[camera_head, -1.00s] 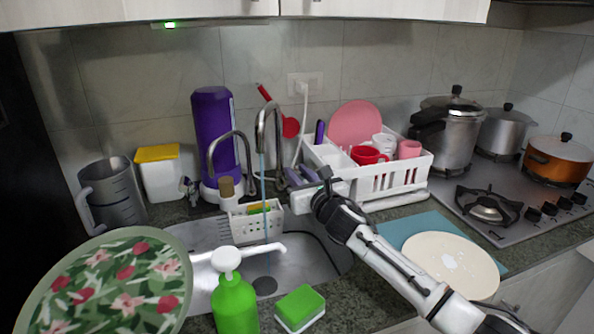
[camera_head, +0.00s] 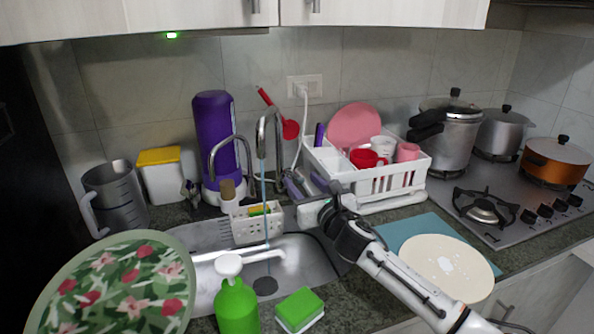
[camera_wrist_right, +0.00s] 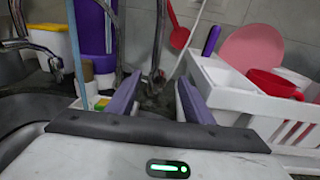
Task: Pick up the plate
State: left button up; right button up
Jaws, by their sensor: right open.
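A cream plate (camera_head: 447,268) with white marks lies flat on a blue cloth (camera_head: 402,228) at the right of the counter. A pink plate (camera_head: 354,124) stands upright in the white dish rack (camera_head: 388,181) and also shows in the right wrist view (camera_wrist_right: 257,48). A large round floral plate (camera_head: 118,285) fills the lower left, tilted; what supports it is hidden. My right gripper (camera_head: 304,184) is open and empty between the faucet and the rack, left of the cream plate. Its two purple fingers (camera_wrist_right: 157,97) are apart in the wrist view. My left gripper is out of view.
The sink (camera_head: 310,262) with running faucet (camera_head: 262,130) lies in the middle. A green soap bottle (camera_head: 236,305) and sponge (camera_head: 299,309) stand at its front edge. A red cup (camera_head: 366,158) sits in the rack. The stove (camera_head: 515,205) with pots is at the right.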

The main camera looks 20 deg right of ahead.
aim_at(449, 264)
jog(key=k, duration=1)
